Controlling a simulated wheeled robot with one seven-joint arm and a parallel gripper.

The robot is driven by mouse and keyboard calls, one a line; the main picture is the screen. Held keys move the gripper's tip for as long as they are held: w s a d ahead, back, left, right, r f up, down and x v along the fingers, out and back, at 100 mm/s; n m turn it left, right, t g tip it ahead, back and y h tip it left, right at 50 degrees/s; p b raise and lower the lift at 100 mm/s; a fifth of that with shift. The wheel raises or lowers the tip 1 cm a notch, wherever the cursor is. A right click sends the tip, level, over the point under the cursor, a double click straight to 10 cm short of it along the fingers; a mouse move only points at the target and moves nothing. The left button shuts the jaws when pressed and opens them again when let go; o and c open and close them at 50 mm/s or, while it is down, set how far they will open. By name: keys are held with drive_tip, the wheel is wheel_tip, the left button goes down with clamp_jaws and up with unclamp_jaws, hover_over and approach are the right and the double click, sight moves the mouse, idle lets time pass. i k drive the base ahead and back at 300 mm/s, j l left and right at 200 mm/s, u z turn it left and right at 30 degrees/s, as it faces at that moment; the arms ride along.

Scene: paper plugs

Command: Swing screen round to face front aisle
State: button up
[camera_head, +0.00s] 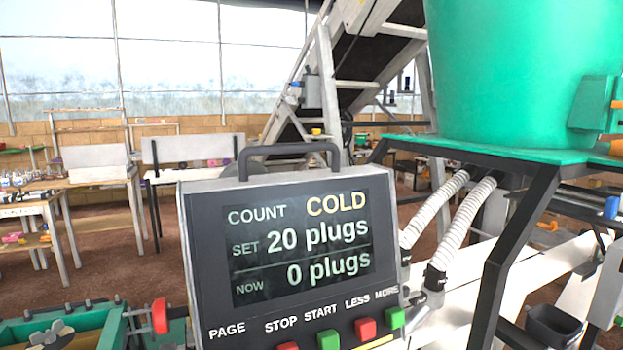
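The screen (300,245) is a dark display in a grey box, close in front of me at the middle of the head view. It faces me, turned slightly and tilted a little. It reads COUNT COLD, SET 20 plugs, NOW 0 plugs. A dark handle (289,147) arches over its top edge. Red and green buttons (328,340) run along its bottom under the labels PAGE, STOP, START, LESS and MORE. The mount below the screen is out of frame. My gripper is not in view.
A green hopper (515,70) on a dark frame (510,240) stands close on the right. Two ribbed hoses (455,225) run beside the screen. A conveyor (335,80) rises behind. Green machinery with a red knob (160,316) is at lower left. Brown floor (100,265) lies open at left, before benches.

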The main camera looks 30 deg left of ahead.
sight(271, 261)
drive_tip(key=j+u, duration=0.95)
drive_tip(key=k+j, duration=0.05)
